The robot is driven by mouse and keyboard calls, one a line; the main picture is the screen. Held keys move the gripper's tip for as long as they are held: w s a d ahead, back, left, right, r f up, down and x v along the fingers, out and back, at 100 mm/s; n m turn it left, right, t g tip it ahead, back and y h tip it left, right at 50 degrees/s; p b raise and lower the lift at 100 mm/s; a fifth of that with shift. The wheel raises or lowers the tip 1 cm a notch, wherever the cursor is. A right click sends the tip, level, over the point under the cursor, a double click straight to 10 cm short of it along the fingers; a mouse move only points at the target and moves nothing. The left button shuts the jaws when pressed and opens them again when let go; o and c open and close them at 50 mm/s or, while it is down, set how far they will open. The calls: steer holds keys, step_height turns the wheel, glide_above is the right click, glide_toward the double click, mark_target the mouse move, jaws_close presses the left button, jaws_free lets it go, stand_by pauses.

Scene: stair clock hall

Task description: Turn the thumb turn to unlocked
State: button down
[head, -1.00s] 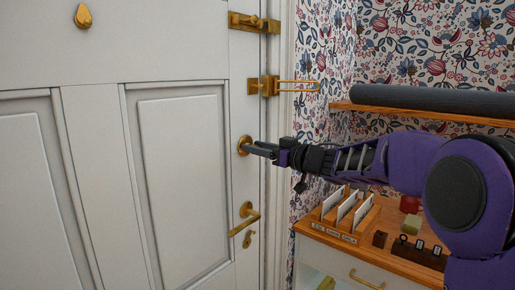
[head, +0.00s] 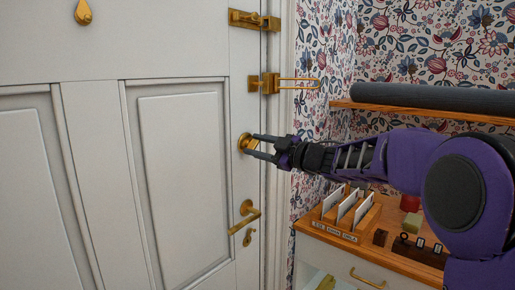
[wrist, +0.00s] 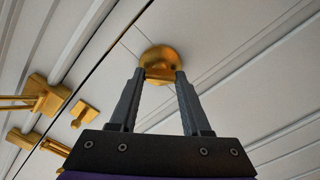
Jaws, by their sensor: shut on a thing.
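The thumb turn (head: 244,142) is a round brass fitting on the white door (head: 180,170), above the lever handle. In the wrist view its round brass plate (wrist: 160,56) lies straight ahead, with a brass grip piece between my fingertips. My gripper (head: 252,145) is shut on that piece, one finger above the other in the head view. The wrist view shows my gripper (wrist: 160,73) with a finger on each side of the brass piece. The fingertips partly cover the thumb turn, and no locked or unlocked marking is legible.
A brass swing-bar guard (head: 268,84) and a slide bolt (head: 252,20) sit above on the door edge. A lever handle (head: 246,222) is below. At right, a wooden-topped cabinet (head: 370,250) holds a card rack (head: 345,212), and a shelf (head: 430,115) carries a dark roll.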

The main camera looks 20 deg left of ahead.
steer(key=n+b, duration=0.1)
steer(key=n, duration=0.3)
steer(key=shift+f+n+b, duration=0.15)
steer(key=shift+n+b, duration=0.15)
steer(key=shift+b, duration=0.05)
steer(key=shift+n+b, duration=0.35)
steer(key=shift+n, duration=2.25)
steer(key=shift+c, duration=1.8)
jaws_free()
steer(key=v, duration=1.7)
steer(key=shift+s+d, duration=0.2)
